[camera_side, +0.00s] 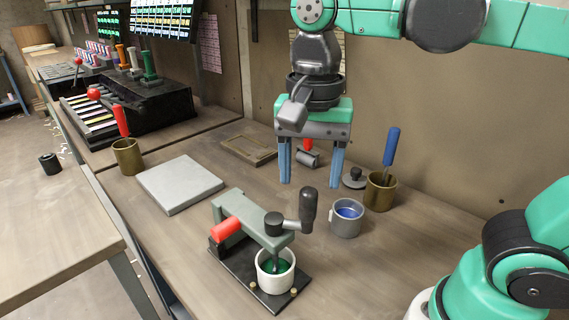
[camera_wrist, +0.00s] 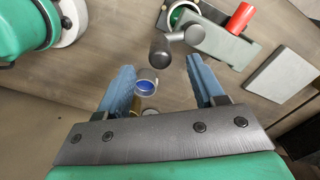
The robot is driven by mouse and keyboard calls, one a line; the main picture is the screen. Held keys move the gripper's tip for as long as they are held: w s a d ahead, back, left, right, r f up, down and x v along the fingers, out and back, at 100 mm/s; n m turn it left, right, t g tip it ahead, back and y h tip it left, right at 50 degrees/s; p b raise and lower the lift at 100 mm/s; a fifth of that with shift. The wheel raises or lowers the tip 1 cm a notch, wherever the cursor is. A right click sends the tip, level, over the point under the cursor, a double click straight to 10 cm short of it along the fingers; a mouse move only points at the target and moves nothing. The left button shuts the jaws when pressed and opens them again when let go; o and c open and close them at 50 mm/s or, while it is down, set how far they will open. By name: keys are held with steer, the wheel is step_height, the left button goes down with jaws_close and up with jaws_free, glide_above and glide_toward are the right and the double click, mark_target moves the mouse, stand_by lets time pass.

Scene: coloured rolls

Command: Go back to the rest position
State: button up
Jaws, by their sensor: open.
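My gripper (camera_side: 312,172) is open, with its two blue fingers apart and pointing down above the bench. Nothing is held between the fingers. In the wrist view the gripper (camera_wrist: 165,80) also shows empty, with the bench far below it. A grey cup with blue contents (camera_side: 346,217) stands below and to the right of the fingers. It shows between the fingers in the wrist view (camera_wrist: 146,86). A grey press with a red handle and a black knob (camera_side: 255,222) stands in front, with a white cup of green contents (camera_side: 275,271) under it.
A brown pot (camera_side: 380,193) holding a blue-handled tool (camera_side: 391,146) stands at right. A dark lid (camera_side: 354,179) and a small red-handled roller (camera_side: 307,155) lie behind the gripper. A pale slab (camera_side: 180,184) and a brown pot with a red-handled tool (camera_side: 127,157) are at left.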

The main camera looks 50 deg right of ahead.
mark_target(309, 188)
step_height(309, 188, down, 6)
steer(key=shift+r, duration=0.1)
steer(key=shift+w+d+n, duration=0.15)
steer(key=shift+n, duration=0.25)
stand_by(0.5)
